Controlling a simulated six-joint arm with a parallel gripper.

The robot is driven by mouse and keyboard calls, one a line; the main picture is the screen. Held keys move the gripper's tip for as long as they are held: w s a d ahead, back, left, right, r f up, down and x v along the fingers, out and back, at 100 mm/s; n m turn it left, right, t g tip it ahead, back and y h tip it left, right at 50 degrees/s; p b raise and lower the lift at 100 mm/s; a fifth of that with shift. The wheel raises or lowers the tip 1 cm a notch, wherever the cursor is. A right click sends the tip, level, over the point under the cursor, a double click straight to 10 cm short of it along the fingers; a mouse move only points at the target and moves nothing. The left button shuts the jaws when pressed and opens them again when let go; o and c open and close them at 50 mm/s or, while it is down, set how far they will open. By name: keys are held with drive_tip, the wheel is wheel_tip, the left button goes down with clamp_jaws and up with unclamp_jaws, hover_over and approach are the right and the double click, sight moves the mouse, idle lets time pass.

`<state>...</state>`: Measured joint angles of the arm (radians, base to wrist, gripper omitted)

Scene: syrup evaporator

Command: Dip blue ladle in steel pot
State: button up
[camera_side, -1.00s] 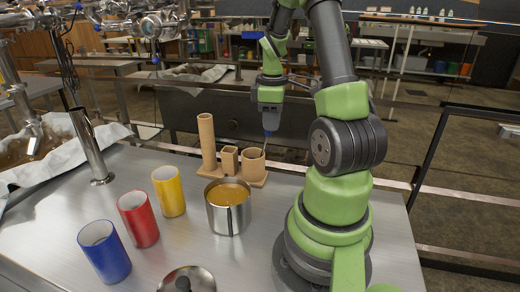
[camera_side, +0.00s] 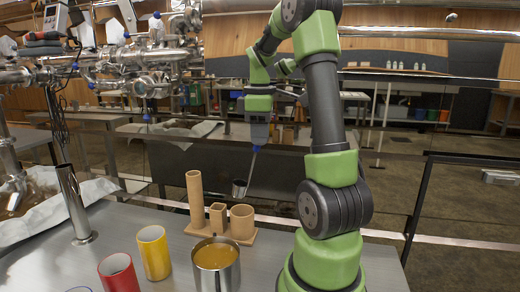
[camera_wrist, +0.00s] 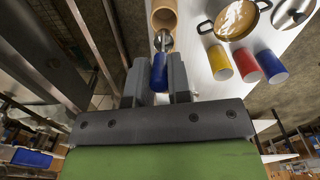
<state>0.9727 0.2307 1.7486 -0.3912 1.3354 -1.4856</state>
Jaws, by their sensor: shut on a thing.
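My gripper (camera_side: 258,143) is shut on the blue handle of the blue ladle (camera_side: 250,168), which hangs in the air with its steel bowl down, above and behind the wooden holder in the side view. In the wrist view, the ladle's blue handle (camera_wrist: 159,74) lies between my fingers (camera_wrist: 160,78), and its bowl shows near the holder's round cup. The steel pot (camera_side: 216,277) stands on the table in front of the holder, uncovered, with amber liquid inside. It also shows in the wrist view (camera_wrist: 229,37). The ladle's bowl is apart from the pot.
The wooden holder (camera_side: 220,222) has a tall tube and shorter cups. Yellow (camera_side: 154,254), red (camera_side: 118,274) and blue (camera_wrist: 270,65) cups stand beside the pot. A lid (camera_wrist: 291,14) lies beyond the pot. A steel tube (camera_side: 73,205) stands at left.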

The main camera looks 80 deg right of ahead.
drive_tip(key=w+a+r+n+g+h, duration=0.1)
drive_tip(key=w+a+n, duration=0.1)
drive_tip(key=a, duration=0.6)
drive_tip(key=w+a+n+g, duration=0.1)
drive_tip(key=w+a+n, duration=0.15)
drive_tip(key=a, duration=0.45)
drive_tip(key=w+a+x, duration=0.1)
drive_tip(key=w+x, duration=0.1)
drive_tip(key=x, duration=0.9)
drive_tip(key=shift+s+a+f, duration=0.3)
drive_tip(key=shift+a+f, duration=0.1)
idle(1.6)
drive_tip(key=s+d+v, duration=0.1)
drive_tip(key=v, duration=0.9)
drive_tip(key=shift+s+r, duration=0.35)
idle(0.3)
drive_tip(key=shift+d, duration=0.1)
idle(1.6)
